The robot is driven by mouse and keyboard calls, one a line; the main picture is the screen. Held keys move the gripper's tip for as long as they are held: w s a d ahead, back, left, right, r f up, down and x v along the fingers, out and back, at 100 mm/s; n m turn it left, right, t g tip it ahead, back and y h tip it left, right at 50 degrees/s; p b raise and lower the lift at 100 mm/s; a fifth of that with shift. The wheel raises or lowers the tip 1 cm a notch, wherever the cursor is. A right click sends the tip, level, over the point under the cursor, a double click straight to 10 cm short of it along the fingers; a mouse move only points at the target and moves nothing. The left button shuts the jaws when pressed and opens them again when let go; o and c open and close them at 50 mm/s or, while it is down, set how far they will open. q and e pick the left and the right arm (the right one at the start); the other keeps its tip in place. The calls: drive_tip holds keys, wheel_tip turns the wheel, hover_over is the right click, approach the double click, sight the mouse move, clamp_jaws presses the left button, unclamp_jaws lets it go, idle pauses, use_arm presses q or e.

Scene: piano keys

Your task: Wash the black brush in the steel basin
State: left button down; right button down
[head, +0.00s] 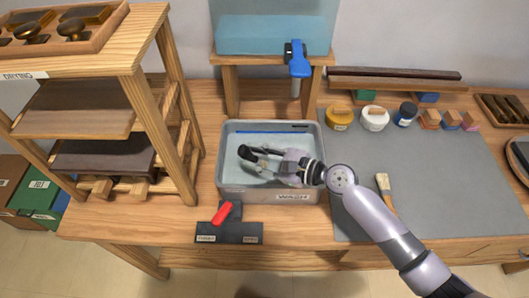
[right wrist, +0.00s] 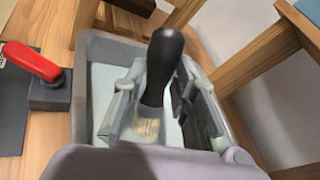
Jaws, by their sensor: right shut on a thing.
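The steel basin (head: 270,195) stands on the table, labelled WASH, with pale water inside. My right gripper (head: 258,156) is down over the basin's inside, its arm reaching in from the right. In the right wrist view the gripper (right wrist: 160,100) is shut on the black brush (right wrist: 163,58). The brush's black handle sticks up between the fingers and its pale bristles point down toward the water. Whether the bristles touch the water cannot be told. The basin wall (right wrist: 82,105) surrounds the gripper. My left gripper is out of view.
A red lever (head: 222,213) sits at the basin's front. A blue-handled tap (head: 298,62) hangs from a water tank (head: 270,35) behind the basin. A wooden drying rack (head: 165,95) stands left. A grey mat (head: 440,180) holds jars and a pale brush (head: 384,185).

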drive_tip(key=shift+a, duration=0.25)
drive_tip(key=shift+d+b, duration=0.4)
drive_tip(key=shift+d, duration=1.6)
drive_tip(key=shift+a+r+p, duration=0.1)
drive_tip(key=shift+a+p, duration=0.2)
drive_tip(key=shift+p, duration=0.05)
drive_tip(key=shift+a+p, duration=0.45)
drive_tip(key=shift+a, duration=0.4)
drive_tip(key=shift+a+p, duration=0.3)
drive_tip(key=shift+a, duration=0.55)
drive_tip(key=shift+d+f+b, duration=0.2)
drive_tip(key=shift+d+b, duration=0.1)
drive_tip(key=shift+d, duration=1.15)
drive_tip(key=shift+d+r, duration=0.1)
drive_tip(key=shift+d, duration=0.45)
drive_tip(key=shift+a+r+p, duration=0.15)
drive_tip(key=shift+a+p, duration=0.45)
drive_tip(key=shift+a, duration=0.6)
drive_tip(key=shift+a+p, duration=0.3)
drive_tip(key=shift+a, duration=0.5)
